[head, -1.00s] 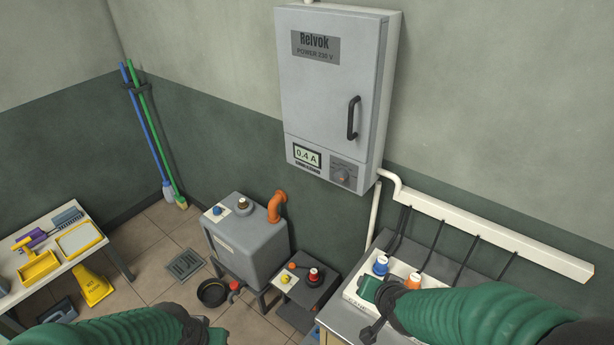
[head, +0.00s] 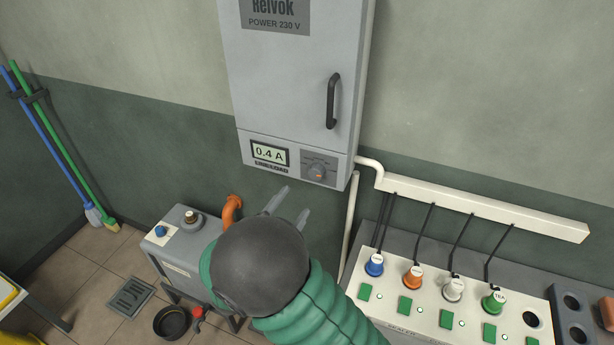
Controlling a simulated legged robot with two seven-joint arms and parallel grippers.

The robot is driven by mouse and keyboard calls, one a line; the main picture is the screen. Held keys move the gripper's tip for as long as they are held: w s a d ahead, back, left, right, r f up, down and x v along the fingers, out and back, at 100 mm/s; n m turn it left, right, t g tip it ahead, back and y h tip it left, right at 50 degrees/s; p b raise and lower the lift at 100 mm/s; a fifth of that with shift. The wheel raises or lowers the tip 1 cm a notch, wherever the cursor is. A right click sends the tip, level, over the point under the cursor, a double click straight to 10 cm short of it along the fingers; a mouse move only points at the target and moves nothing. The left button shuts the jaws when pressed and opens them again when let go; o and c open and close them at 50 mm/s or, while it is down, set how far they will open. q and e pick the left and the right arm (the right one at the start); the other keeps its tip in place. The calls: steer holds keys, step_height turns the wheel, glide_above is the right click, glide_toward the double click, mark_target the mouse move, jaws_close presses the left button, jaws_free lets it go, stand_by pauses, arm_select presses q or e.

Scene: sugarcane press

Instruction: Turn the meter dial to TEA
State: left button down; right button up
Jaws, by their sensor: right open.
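The meter dial (head: 318,171) is a small grey knob with an orange mark, on a dark plate at the lower right of the grey wall cabinet (head: 290,90). The markings around it are too small to read. Left of it, the meter display (head: 270,153) reads 0.4 A. My right gripper (head: 289,204) is open and empty, its two grey fingers pointing up toward the cabinet's underside. In the picture it is below and left of the dial, apart from it. My left gripper is out of view.
At the right, a panel (head: 450,318) carries blue, orange, white and green plugs with cables; the green plug (head: 494,301) is labelled TEA. A white pipe (head: 349,225) runs down beside the cabinet. A grey tank (head: 180,245) stands lower left. The wall around the dial is clear.

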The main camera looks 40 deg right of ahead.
glide_toward(316, 177)
steer(key=w+d, duration=0.3)
steer(key=d, duration=0.3)
steer(key=w+d+p, duration=0.1)
steer(key=d, duration=0.1)
steer(key=shift+d, duration=0.35)
steer(key=shift+a+r, duration=0.2)
steer(key=shift+a, duration=0.65)
steer(key=c, duration=0.6)
steer(key=shift+d+r, duration=0.1)
steer(key=shift+d, duration=0.15)
steer(key=c, duration=0.5)
jaws_close()
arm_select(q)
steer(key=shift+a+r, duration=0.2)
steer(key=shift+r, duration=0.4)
